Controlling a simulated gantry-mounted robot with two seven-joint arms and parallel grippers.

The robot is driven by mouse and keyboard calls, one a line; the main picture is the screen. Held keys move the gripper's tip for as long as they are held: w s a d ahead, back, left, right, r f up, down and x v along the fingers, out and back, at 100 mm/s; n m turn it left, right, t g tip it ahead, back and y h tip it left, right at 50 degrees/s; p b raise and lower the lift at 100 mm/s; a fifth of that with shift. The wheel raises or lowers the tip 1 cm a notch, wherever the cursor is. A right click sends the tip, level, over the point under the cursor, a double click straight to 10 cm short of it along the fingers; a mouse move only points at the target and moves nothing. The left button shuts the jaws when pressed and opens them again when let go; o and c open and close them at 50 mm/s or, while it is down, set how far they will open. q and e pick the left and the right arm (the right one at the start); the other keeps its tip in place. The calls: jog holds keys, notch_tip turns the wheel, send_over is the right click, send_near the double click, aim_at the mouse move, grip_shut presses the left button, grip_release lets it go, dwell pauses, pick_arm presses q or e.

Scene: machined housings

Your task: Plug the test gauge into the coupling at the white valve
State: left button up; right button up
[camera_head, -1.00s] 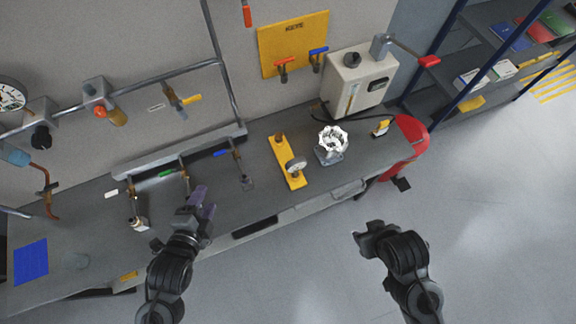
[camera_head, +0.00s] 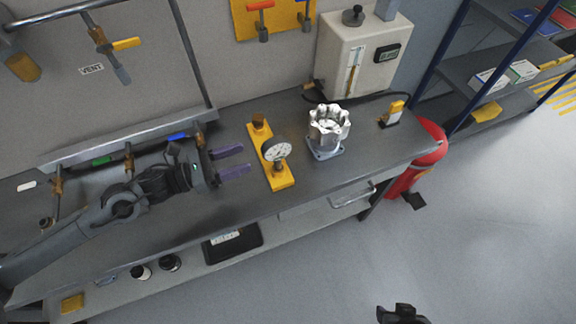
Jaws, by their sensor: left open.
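The test gauge (camera_head: 276,150), with a round white dial, stands upright in a yellow holder (camera_head: 284,184) on the bench. My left gripper (camera_head: 246,159) is open, its two purple fingers pointing right toward the gauge from just left of the holder. They look empty and apart from the gauge. The white valve handle (camera_head: 27,186) is at the far left, beside a brass drop pipe (camera_head: 57,184). The fitting (camera_head: 45,222) below it is small, and its coupling detail is unclear. My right gripper (camera_head: 402,314) is at the bottom edge, partly cut off.
Green (camera_head: 102,160) and blue (camera_head: 177,136) valve handles lie along the rail behind my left arm. A silver machined housing (camera_head: 328,132) stands right of the holder, before a cream box (camera_head: 358,60). A red extinguisher (camera_head: 426,150) is at the bench's right end.

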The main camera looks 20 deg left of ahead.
aim_at(276, 144)
pick_arm(q)
jog(key=shift+w+a+b+x, duration=0.1)
jog(key=shift+b+x, duration=0.1)
jog(key=shift+x, duration=1.6)
jog(key=shift+w+a+b+x, duration=0.1)
jog(key=shift+b+x, duration=0.15)
jog(key=shift+x, duration=1.6)
jog(key=shift+w+a+b+x, duration=0.1)
jog(key=shift+b+x, duration=0.1)
jog(key=shift+x, duration=1.6)
jog(key=shift+d+f, duration=0.1)
jog(key=shift+f, duration=0.05)
jog(key=shift+c, duration=0.3)
grip_shut()
